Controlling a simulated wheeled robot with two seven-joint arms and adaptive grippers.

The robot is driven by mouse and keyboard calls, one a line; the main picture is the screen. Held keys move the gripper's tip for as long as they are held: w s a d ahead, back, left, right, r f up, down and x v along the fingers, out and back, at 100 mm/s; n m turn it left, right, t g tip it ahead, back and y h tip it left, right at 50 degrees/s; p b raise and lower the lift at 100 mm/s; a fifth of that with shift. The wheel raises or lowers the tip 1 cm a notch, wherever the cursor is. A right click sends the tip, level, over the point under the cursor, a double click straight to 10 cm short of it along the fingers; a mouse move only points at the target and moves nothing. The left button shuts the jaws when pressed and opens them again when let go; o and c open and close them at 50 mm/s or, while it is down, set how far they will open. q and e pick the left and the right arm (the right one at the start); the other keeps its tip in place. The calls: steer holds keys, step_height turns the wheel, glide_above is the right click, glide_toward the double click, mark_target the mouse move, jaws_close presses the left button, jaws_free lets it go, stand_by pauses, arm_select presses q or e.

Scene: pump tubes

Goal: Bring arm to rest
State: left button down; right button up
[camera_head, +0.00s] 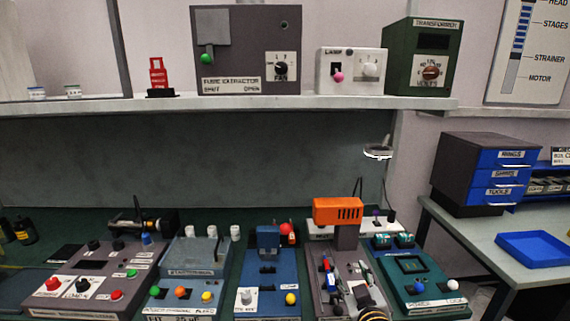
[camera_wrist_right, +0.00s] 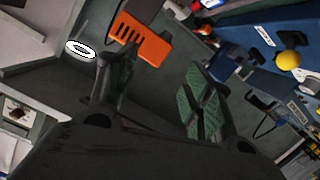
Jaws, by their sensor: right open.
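My right gripper (camera_wrist_right: 160,70) shows in the right wrist view with its two green-padded fingers spread apart and nothing between them. In that view an orange slotted head (camera_wrist_right: 140,38) lies beyond the left finger. A yellow knob (camera_wrist_right: 288,60) on a blue device is at the upper right. In the head view the same orange head (camera_head: 337,211) stands over a grey device on the bench. I cannot clearly make out the right gripper among the devices at the bottom of the head view. My left gripper is not in view.
Several control boxes crowd the bench, including a red-knobbed panel (camera_head: 92,282) and a teal device (camera_head: 412,275). A shelf (camera_head: 300,103) above holds a fume extractor (camera_head: 245,50), a laser box (camera_head: 351,70) and a transformer (camera_head: 423,57). A blue tray (camera_head: 532,249) sits on the right table.

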steer(key=s+d+f+m+g, duration=0.1)
steer(key=s+d+f+g, duration=0.1)
steer(key=s+f+g, duration=0.65)
steer(key=s+d+f+m+g, duration=0.1)
steer(key=s+d+f+g, duration=0.25)
steer(key=s+f, duration=0.9)
steer(key=s+f+g, duration=0.1)
steer(key=s+f, duration=0.1)
steer(key=f, duration=1.4)
steer(key=s+f, duration=0.2)
steer(key=f, duration=1.5)
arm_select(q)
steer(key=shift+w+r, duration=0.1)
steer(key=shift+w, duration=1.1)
arm_select(e)
steer(key=s+d+f, duration=0.3)
steer(key=s+f, duration=0.6)
steer(key=s, duration=0.1)
steer(key=s+d+f+g, duration=0.1)
steer(key=s+d+f, duration=0.3)
steer(key=s+f, duration=0.5)
steer(key=shift+s+d+n, duration=0.25)
steer(key=shift+s+n, duration=0.05)
steer(key=shift+s, duration=0.4)
